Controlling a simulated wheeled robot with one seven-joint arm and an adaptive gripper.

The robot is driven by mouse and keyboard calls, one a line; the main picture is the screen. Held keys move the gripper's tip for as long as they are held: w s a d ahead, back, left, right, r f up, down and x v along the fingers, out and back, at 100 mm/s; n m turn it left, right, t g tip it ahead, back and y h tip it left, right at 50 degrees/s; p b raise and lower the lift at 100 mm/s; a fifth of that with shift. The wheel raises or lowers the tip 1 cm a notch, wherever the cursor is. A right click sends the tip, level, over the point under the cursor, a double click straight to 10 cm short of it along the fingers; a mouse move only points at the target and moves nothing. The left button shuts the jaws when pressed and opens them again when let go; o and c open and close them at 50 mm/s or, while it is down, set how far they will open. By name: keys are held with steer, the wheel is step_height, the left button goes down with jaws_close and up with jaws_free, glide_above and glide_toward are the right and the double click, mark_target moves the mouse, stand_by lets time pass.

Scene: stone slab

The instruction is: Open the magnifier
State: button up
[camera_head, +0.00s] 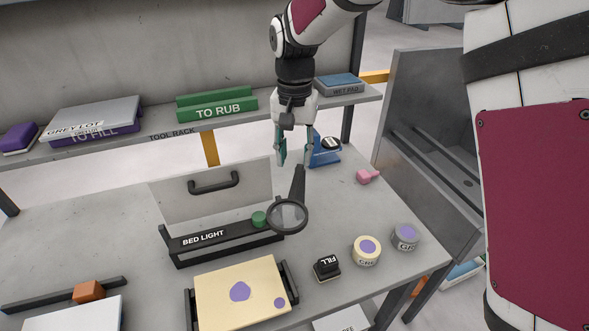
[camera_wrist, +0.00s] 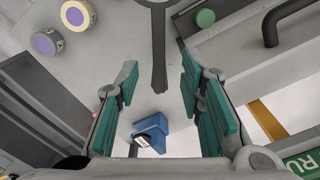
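The magnifier (camera_head: 287,216) has a dark round rim and a long dark handle. It stands at the right end of the bed light box, and its handle points up and back toward my gripper. My gripper (camera_head: 294,160) is open, with its teal-padded fingers pointing down above the slab, just behind the handle's end. In the wrist view the handle (camera_wrist: 159,60) runs down from the top edge, and its end lies ahead of the gap between the fingers (camera_wrist: 156,85). Nothing is between the fingers. Most of the ring is cut off in the wrist view.
The bed light box (camera_head: 215,236) has a raised lid with a handle (camera_head: 213,183) and a green knob (camera_head: 259,219). A blue stand (camera_head: 325,150) is behind my gripper; a pink piece (camera_head: 367,177) lies right. Jars (camera_head: 367,249) and a fill block (camera_head: 327,267) are in front.

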steer(key=shift+r, duration=2.2)
steer(key=s+d+r+t, duration=0.3)
steer(key=s+d+r, duration=0.75)
steer(key=d, duration=0.35)
steer(key=s+d+f+t, duration=0.1)
steer(key=s+d, duration=0.3)
steer(key=s, duration=0.3)
steer(key=s+d+f+n+t, duration=0.1)
steer(key=s+d, duration=0.3)
steer(key=s, duration=0.4)
steer(key=shift+s+f+n+t, duration=0.15)
steer(key=shift+n+t, duration=0.15)
